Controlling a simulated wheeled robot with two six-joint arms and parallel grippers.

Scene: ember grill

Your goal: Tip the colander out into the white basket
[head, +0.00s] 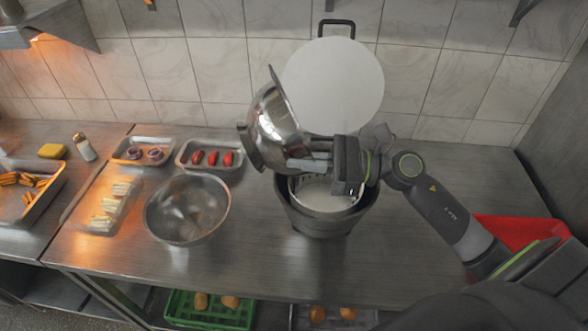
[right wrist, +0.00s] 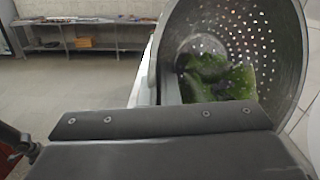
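The metal colander (head: 274,130) is held up in the air, tilted strongly on its side, above and left of the white basket (head: 345,200). My right gripper (head: 322,163) is shut on the colander's rim side. In the right wrist view, the perforated colander wall (right wrist: 255,35) shows, with green leaves (right wrist: 218,78) still inside it. The white basket sits inside a dark grey round tub (head: 322,224) on the counter, partly hidden under my right gripper. I cannot see any leaves in the basket. My left gripper is out of view.
An empty-looking metal bowl (head: 187,209) stands left of the tub. Behind it are trays with red items (head: 212,158) and onion pieces (head: 138,152). A round white lid (head: 333,85) is behind the colander. A red bin (head: 515,232) is at the right.

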